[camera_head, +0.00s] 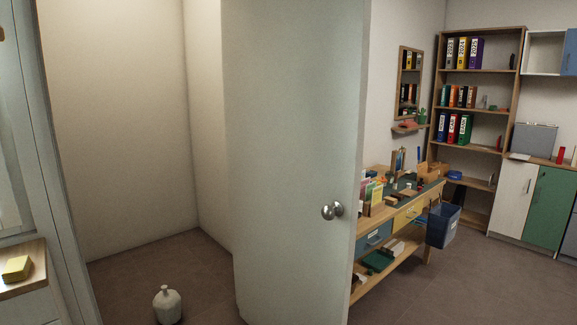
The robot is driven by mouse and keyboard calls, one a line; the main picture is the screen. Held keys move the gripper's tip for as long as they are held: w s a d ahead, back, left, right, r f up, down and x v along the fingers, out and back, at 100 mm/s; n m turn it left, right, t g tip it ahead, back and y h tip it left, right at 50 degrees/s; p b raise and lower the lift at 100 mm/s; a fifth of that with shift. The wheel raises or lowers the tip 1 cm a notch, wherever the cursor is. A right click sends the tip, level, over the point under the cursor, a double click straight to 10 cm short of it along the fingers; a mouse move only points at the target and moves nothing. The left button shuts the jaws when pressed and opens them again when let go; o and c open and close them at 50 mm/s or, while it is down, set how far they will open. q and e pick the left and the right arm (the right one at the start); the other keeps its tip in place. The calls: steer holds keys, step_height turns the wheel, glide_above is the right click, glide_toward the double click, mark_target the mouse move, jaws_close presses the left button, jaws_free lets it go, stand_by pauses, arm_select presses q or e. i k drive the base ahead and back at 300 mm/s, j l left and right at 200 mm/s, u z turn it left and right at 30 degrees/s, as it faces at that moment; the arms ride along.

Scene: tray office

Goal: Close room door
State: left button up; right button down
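The room door (290,150) is a plain, pale grey-green panel in the middle of the head view. It stands open, with a bare cream-walled space and brown floor visible to its left. A round silver knob (332,210) sits near the door's right edge. The light door frame (60,200) runs down the left side of the opening. The door's lower edge is cut off by the picture. Neither of my grippers shows in this view.
A white jug (168,304) stands on the floor in the opening. A cabinet (25,252) with a yellow block is at lower left. Behind the door, right, are a cluttered desk (436,190), a blue bin (443,225) and a bookshelf (481,32). Floor at lower right is clear.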

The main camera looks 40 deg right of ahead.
mark_target(297, 71)
steer(key=l, duration=0.6)
steer(key=l+u, duration=0.15)
steer(key=l, duration=0.45)
steer(key=k+l, duration=0.1)
steer(key=l, duration=0.5)
steer(key=l+u, duration=0.15)
steer(key=l, duration=0.45)
steer(key=k+l, duration=0.15)
steer(key=l, duration=0.4)
steer(key=l+u, duration=0.15)
steer(key=l, duration=1.1)
steer(key=l+u, duration=0.2)
steer(key=l, duration=1.05)
steer(key=k+l+z, duration=0.15)
steer(key=l+z, duration=0.2)
steer(key=k+l+z, duration=0.1)
steer(key=l+z, duration=0.2)
